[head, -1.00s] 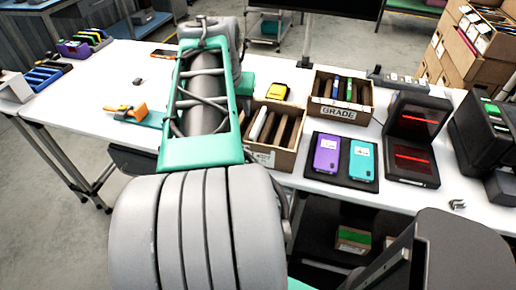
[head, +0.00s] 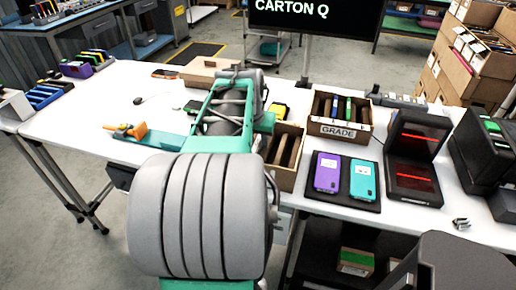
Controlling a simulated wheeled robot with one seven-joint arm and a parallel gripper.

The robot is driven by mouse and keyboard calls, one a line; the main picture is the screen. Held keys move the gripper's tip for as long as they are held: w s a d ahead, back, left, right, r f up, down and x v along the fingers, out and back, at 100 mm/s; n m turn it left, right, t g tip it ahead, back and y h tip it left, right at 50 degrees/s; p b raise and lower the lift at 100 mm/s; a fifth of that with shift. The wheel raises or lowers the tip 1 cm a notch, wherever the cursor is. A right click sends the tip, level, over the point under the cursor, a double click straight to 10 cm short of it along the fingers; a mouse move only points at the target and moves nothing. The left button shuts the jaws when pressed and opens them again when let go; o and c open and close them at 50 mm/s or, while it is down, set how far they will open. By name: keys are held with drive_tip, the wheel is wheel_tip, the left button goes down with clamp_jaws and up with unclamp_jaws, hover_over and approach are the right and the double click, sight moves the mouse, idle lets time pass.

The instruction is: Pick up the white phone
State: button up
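No white phone shows clearly now. The open brown carton (head: 289,178) in front of the GRADE carton has dividers with dark gaps, and its left part is hidden behind my arm. Whether a white phone stands in that hidden part I cannot tell. A purple phone (head: 327,172) and a teal phone (head: 362,180) lie on a black pad to the right. My arm reaches over the table just left of the carton. My gripper is not visible, so what it holds cannot be seen.
The GRADE carton (head: 341,118) holds several phones. A black device with red lines (head: 413,155) stands right of the pad. A yellow object (head: 280,109) lies behind the front carton. An orange tool (head: 128,130) lies left of my arm. The table's left-middle is mostly clear.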

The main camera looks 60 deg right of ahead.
clamp_jaws()
drive_tip(key=shift+r, duration=0.1)
idle(0.3)
